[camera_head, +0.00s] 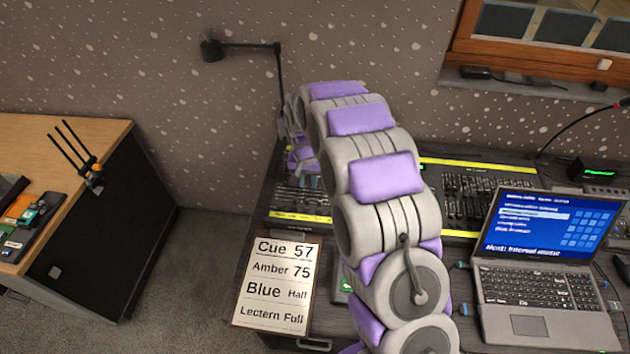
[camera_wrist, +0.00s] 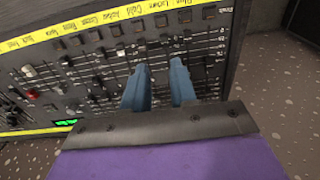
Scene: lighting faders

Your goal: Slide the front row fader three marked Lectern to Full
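The fader desk (camera_head: 290,215) lies on the table behind my arm, with yellow label strips. The wrist view shows its black panel up close, with rows of faders and a handwritten yellow strip (camera_wrist: 85,24). The writing is too small to say surely which fader is Lectern. My gripper (camera_wrist: 160,88) points at the panel with its two blue fingers apart. Panel slots show between them, and I see nothing held. Whether the fingertips touch a fader cap is unclear. In the head view my arm hides much of the desk, and the fingers are not clear.
A cue card (camera_head: 276,287) reads Cue 57, Amber 75, Blue Half, Lectern Full. A laptop (camera_head: 542,265) stands at the right. A black lamp (camera_head: 245,45) rises behind the desk. A wooden cabinet (camera_head: 90,210) stands at the left, across open floor.

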